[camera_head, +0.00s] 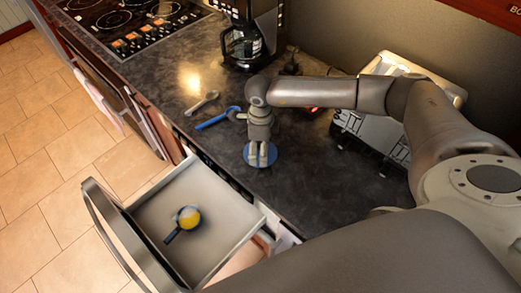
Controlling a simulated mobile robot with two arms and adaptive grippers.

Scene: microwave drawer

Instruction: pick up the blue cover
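The blue cover (271,160) is a round blue disc lying on the dark countertop, close to its front edge. My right gripper (260,162) comes in from the right and points down over the disc. Its fingers hide the middle of the disc. I cannot tell whether they touch it, or whether they are open or shut. My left gripper is not in view.
An open drawer (222,196) in front of the counter holds a small dark pan (184,222) with yellow inside. A blue utensil (216,119) and a grey spoon-like utensil (203,101) lie left of the gripper. A coffee maker (247,35) and a metallic appliance (372,132) stand behind.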

